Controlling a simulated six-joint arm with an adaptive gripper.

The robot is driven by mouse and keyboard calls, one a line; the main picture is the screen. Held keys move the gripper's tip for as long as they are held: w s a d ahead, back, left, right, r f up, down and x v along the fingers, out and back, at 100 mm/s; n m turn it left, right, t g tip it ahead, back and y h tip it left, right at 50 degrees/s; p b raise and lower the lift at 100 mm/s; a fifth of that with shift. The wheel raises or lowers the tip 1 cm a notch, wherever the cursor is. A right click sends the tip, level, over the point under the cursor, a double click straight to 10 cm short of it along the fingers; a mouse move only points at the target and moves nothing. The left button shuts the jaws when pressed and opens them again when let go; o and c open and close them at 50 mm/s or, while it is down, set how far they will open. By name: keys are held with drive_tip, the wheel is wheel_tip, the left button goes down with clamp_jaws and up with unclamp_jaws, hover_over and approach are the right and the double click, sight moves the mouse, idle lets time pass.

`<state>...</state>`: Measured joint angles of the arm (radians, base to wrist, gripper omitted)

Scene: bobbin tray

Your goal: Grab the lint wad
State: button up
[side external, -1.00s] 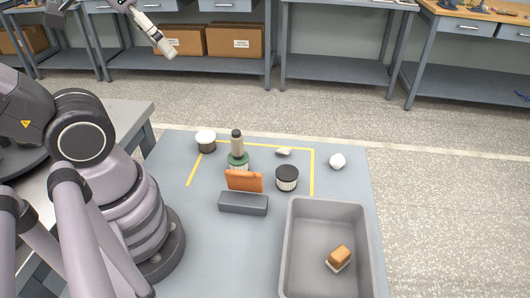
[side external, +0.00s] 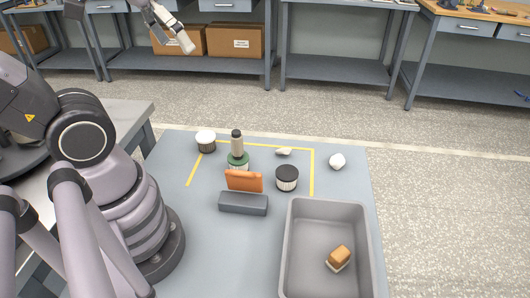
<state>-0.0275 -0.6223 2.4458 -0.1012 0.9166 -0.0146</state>
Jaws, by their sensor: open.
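A small white, rough lump, which looks like the lint wad (side external: 337,161), lies on the grey-blue table at the back right, just outside the yellow taped outline. A smaller pale, flattish piece (side external: 284,151) lies inside the outline, near its back line; I cannot tell what it is. My gripper (side external: 186,44) is at the top of the view, high above the table and far up and left of the white lump. It is open, and nothing shows between its fingers.
A white-topped bobbin (side external: 205,140), a green bobbin with a dark-capped peg (side external: 237,150) and a black-topped bobbin (side external: 287,177) stand on the table. An orange piece (side external: 243,181) stands behind a grey block (side external: 243,204). A grey bin (side external: 292,235) holds a brown-and-white block (side external: 338,257).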

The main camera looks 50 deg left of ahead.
drive_tip(key=w+d+f+n+g+h, duration=0.15)
drive_tip(key=w+f+n+h, duration=0.35)
drive_tip(key=w, duration=0.6)
drive_tip(key=w+d+f+n+g+h, duration=0.1)
drive_tip(key=w+f+n+g+h, duration=0.15)
drive_tip(key=w+f+n, duration=0.7)
drive_tip(key=w+a+f+n+t+h, duration=0.3)
drive_tip(key=w+f, duration=0.6)
drive_tip(key=n+t, duration=0.3)
drive_tip(key=n, duration=0.3)
approach(337, 160)
drive_tip(key=w+d+f, duration=0.2)
drive_tip(key=f, duration=0.1)
drive_tip(key=shift+w+f, duration=0.1)
drive_tip(key=shift+w, duration=0.3)
drive_tip(key=shift+r+x, duration=0.15)
drive_tip(key=shift+x, duration=1.4)
drive_tip(key=shift+r+x, duration=0.15)
drive_tip(key=shift+x, duration=1.4)
drive_tip(key=shift+d, duration=0.1)
drive_tip(key=shift+c, duration=0.4)
drive_tip(key=c, duration=0.8)
